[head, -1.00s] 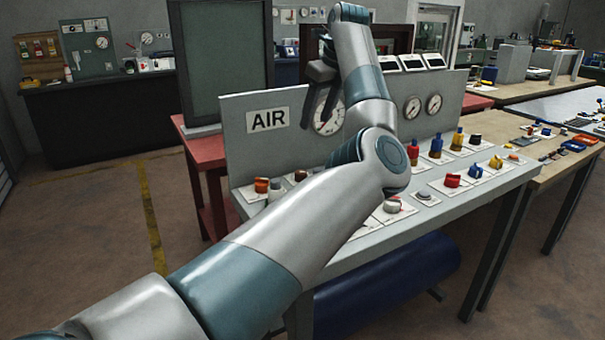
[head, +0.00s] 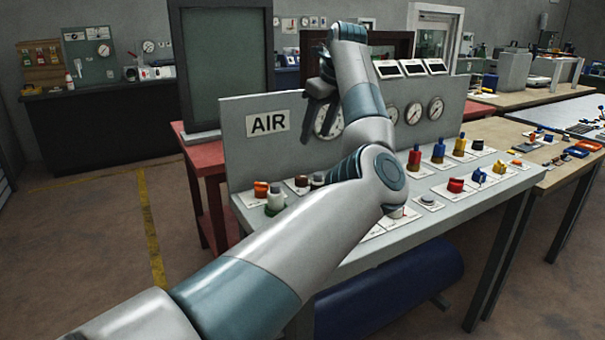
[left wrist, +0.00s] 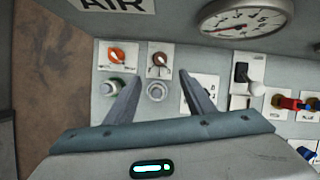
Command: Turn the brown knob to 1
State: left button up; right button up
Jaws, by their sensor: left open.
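The brown knob (left wrist: 160,59) sits on a white plate on the grey panel top, with a pale pointer mark on it. It also shows in the head view (head: 301,181), small, right of the orange knob. My left gripper (left wrist: 161,76) is open and empty. Its two fingers point toward the panel, and the brown knob appears just beyond and between the fingertips in the left wrist view. In the head view the left gripper (head: 318,108) hangs above the panel, in front of a gauge. The number on the plate is too small to read. My right gripper is not in view.
An orange knob (left wrist: 117,56) is left of the brown one. A green-based grey button (left wrist: 111,88) and a round grey button (left wrist: 156,91) are nearer. A black-and-white lever (left wrist: 246,78) is to the right. The upright AIR panel (head: 238,150) stands behind.

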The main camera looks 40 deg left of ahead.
aim_at(301, 177)
pick_arm(q)
jog(key=p+x, duration=0.1)
jog(key=x, duration=1.4)
jog(key=shift+a+f, duration=0.2)
jog(key=shift+f, duration=0.3)
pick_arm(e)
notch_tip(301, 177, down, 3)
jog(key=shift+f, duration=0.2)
pick_arm(q)
jog(key=c, duration=1.1)
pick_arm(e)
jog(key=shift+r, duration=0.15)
